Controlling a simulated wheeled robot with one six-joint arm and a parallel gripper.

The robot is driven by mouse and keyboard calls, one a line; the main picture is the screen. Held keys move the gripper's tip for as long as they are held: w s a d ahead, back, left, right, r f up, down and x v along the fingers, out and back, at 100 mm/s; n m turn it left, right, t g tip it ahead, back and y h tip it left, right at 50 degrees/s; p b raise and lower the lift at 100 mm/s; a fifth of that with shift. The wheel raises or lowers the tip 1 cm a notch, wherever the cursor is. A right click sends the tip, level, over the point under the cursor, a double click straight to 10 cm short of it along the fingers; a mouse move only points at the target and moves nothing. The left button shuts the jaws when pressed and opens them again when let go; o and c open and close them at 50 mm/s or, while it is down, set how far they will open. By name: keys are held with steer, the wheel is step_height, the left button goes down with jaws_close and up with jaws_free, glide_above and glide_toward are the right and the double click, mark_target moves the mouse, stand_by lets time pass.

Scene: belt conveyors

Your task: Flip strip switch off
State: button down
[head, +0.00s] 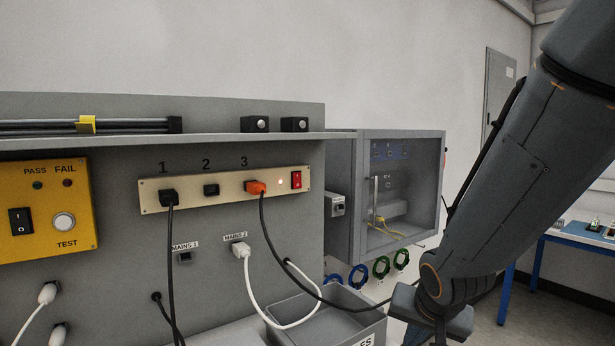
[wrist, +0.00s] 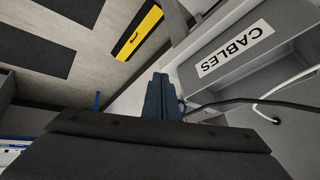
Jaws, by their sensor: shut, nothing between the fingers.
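The power strip (head: 222,196) is a beige bar fixed to the grey panel, with sockets marked 1, 2 and 3. Its red rocker switch (head: 296,180) sits at the strip's right end, beside a small lit light (head: 280,182). A black plug (head: 168,196) is in socket 1 and an orange plug (head: 256,187) is in socket 3; socket 2 holds no plug. In the wrist view my gripper (wrist: 162,82) is shut and empty, beside the bin labelled CABLES. The strip is outside the wrist view. In the head view the fingers are not seen; my arm is at the right, away from the switch.
The grey CABLES bin (wrist: 220,88) is below the panel, with cables near it. A white plug (head: 240,250) hangs at MAINS 2. A yellow test box (head: 45,208) is at left. A grey cabinet (head: 355,190) stands right of the panel. A shelf (head: 220,137) runs above the strip.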

mark_target(299, 184)
steer(key=w+a+r+m+t+y+p, duration=0.1)
steer(key=w+a+r+m+t+p, duration=0.2)
steer(key=w+r, duration=0.45)
steer(key=a+r+m+t+y+p, duration=0.1)
steer(key=a+r+y, duration=0.3)
steer(key=r, duration=0.6)
steer(key=a+r+m+t+y+p, duration=0.2)
steer(key=a+r, duration=0.4)
steer(key=r, duration=0.5)
steer(key=t+y, duration=0.1)
steer(key=y, duration=0.1)
steer(key=shift+w+y, duration=0.3)
steer(key=shift+w, duration=0.05)
steer(key=shift+w+a, duration=0.1)
steer(key=shift+a, duration=0.05)
steer(key=p+x, duration=0.3)
steer(key=x, duration=1)
steer(key=shift+w+a+r, duration=0.1)
steer(key=shift+w+a, duration=0.05)
steer(key=shift+w, duration=0.2)
